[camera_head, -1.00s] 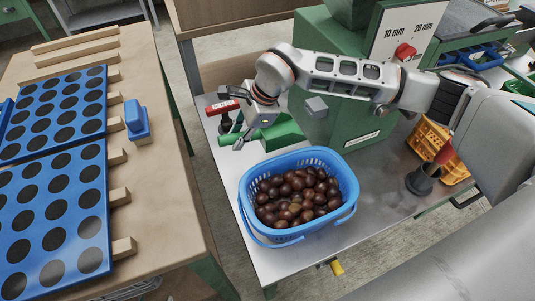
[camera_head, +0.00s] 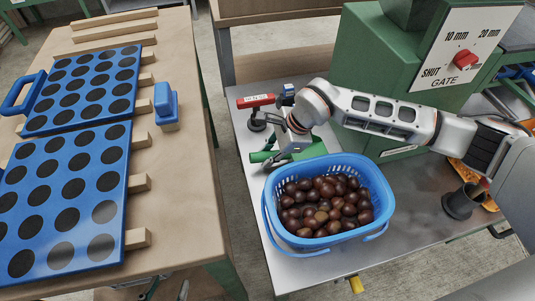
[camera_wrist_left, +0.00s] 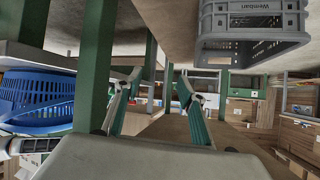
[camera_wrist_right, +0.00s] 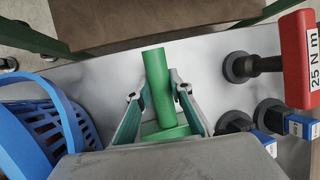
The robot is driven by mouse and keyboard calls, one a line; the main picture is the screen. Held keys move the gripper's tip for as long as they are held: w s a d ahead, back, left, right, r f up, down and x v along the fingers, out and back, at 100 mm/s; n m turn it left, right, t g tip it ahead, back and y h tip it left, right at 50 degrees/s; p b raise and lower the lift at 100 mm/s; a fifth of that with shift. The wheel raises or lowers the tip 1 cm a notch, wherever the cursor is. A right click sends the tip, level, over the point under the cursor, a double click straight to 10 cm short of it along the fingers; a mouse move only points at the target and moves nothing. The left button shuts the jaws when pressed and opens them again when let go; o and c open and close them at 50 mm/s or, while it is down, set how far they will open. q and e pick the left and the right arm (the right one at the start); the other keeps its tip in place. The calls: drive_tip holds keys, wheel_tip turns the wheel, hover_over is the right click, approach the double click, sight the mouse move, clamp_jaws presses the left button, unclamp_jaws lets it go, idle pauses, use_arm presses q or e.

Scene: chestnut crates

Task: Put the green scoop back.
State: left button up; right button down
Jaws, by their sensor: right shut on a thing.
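The green scoop (camera_head: 305,151) lies low over the metal table, just behind the blue basket of chestnuts. My right gripper (camera_head: 273,158) is around its handle, and the handle's end sticks out to the left of the fingers. In the right wrist view the green handle (camera_wrist_right: 157,80) stands between the fingers of my right gripper (camera_wrist_right: 157,90), which is shut on it. The scoop's bowl is mostly hidden there by the gripper body. In the left wrist view my left gripper (camera_wrist_left: 160,85) is open, with nothing between its fingers.
The blue basket (camera_head: 381,190) stands close in front of the scoop. A red-handled tool (camera_head: 257,101) marked 25 N m stands behind. The green machine (camera_head: 365,50) with its gate knob is to the right. A wooden table (camera_head: 190,190) with blue boards is left. A grey crate (camera_wrist_left: 250,40) shows overhead.

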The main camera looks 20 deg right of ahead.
use_arm(q)
drive_tip(key=shift+s+f, duration=0.1)
use_arm(e)
drive_tip(key=shift+f, duration=0.1)
use_arm(q)
drive_tip(key=shift+s+a+f, duration=0.15)
drive_tip(key=shift+s+f, duration=0.05)
drive_tip(key=shift+f, duration=0.1)
use_arm(e)
drive_tip(key=c, duration=1.8)
unclamp_jaws()
drive_tip(key=shift+d+r, duration=0.1)
drive_tip(key=shift+r, duration=0.35)
drive_tip(key=p+v, duration=0.1)
drive_tip(key=v, duration=0.2)
drive_tip(key=shift+w+r, duration=0.2)
use_arm(q)
drive_tip(key=shift+s+a+f+g+y+p, duration=0.1)
drive_tip(key=shift+s+a+g+y+p, duration=0.1)
drive_tip(key=shift+a+p, duration=0.45)
drive_tip(key=shift+s+a+f+g+y+p, duration=0.1)
drive_tip(key=shift+s+a+y+p, duration=0.1)
drive_tip(key=shift+a+p, duration=0.35)
use_arm(e)
drive_tip(key=v, duration=0.8)
drive_tip(key=shift+s+d, duration=0.1)
drive_tip(key=shift+s, duration=0.2)
